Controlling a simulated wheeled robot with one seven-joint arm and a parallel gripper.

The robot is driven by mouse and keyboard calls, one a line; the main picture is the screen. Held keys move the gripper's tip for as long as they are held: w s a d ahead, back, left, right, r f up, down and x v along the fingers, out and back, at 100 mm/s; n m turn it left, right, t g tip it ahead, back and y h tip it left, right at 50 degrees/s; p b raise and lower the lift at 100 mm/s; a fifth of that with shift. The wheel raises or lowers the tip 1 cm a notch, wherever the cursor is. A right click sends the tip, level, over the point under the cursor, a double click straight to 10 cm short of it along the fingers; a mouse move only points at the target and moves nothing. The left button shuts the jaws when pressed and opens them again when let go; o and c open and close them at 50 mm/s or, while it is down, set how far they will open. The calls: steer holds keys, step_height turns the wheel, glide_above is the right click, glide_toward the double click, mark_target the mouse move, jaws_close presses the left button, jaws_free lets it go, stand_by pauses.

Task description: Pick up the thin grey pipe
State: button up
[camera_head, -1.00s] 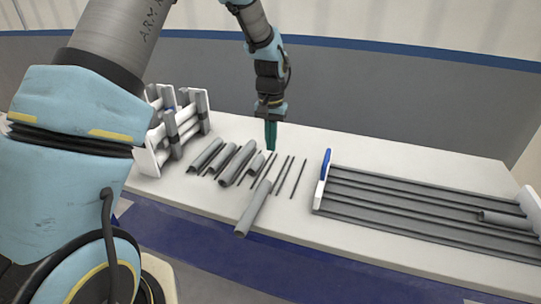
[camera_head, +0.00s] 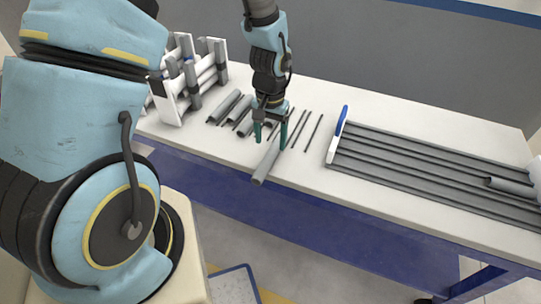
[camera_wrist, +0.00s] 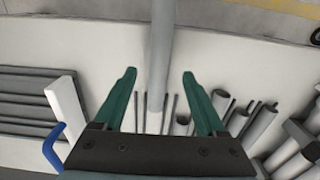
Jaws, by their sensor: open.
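Several thin dark grey pipes (camera_head: 314,132) lie side by side on the white table, right of my gripper. In the wrist view, thin pipes (camera_wrist: 172,112) show on both sides of the middle. A wider, longer light grey pipe (camera_head: 266,163) sticks out toward the table's front edge. My gripper (camera_head: 270,144) is open above this wider pipe, with one green finger to each side. In the wrist view the wider pipe (camera_wrist: 160,45) runs between the spread fingertips. Nothing is held. I cannot tell the exact height of the fingertips above it.
Thicker short pipes (camera_head: 224,106) lie left of my gripper. A white rack with pipes (camera_head: 172,100) stands at the back left. A ribbed grey tray with a blue handle (camera_head: 343,118) lies to the right.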

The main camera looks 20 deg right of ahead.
mark_target(270, 154)
steer(key=shift+s+a+f+p, duration=0.15)
steer(key=shift+f+p, duration=0.2)
steer(key=shift+f, duration=1)
steer(key=shift+s+f+p, duration=0.1)
steer(key=shift+f+p, duration=0.25)
steer(key=shift+f, duration=0.95)
jaws_close()
